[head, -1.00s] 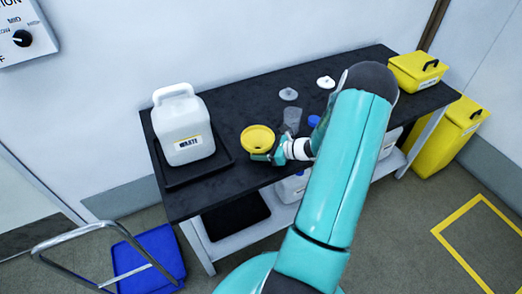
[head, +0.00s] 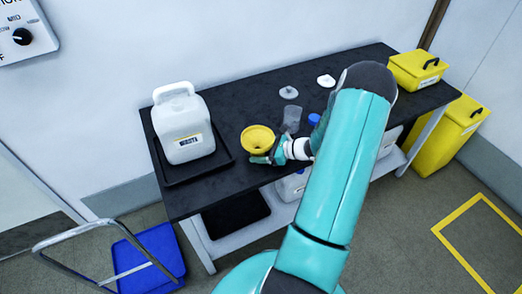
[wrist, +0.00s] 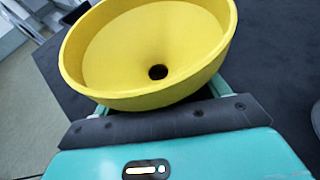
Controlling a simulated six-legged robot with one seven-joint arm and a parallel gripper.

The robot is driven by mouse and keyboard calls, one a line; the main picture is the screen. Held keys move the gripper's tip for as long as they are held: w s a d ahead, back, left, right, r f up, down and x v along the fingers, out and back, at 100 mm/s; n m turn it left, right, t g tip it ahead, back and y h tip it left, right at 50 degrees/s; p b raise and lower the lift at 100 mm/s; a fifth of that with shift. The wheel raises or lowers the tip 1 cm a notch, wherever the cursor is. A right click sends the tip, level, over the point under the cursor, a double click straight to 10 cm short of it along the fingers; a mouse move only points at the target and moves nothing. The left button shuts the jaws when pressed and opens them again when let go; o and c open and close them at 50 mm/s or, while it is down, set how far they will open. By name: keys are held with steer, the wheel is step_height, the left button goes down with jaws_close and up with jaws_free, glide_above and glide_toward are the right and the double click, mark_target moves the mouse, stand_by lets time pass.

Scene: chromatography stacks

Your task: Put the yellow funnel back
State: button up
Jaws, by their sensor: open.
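The yellow funnel (head: 257,140) is a wide cone on or just above the dark bench top, near its front edge. In the wrist view the funnel (wrist: 150,50) is directly in front of my gripper, its bowl facing up and its drain hole visible. My gripper (head: 262,159) is at the funnel's front right side in the head view. Its jaws are open, with a teal finger showing on each side below the funnel's rim in the wrist view; the fingertips are hidden under the bowl. I cannot tell whether they touch it.
A white waste canister (head: 184,130) stands in a black tray (head: 226,160) left of the funnel. A clear beaker (head: 292,117), a blue-capped bottle (head: 314,120) and two pale lids (head: 288,92) are behind and right. Yellow bins (head: 415,70) stand at the far right.

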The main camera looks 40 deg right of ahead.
steer(key=v, duration=1.3)
steer(key=shift+s+d, duration=0.25)
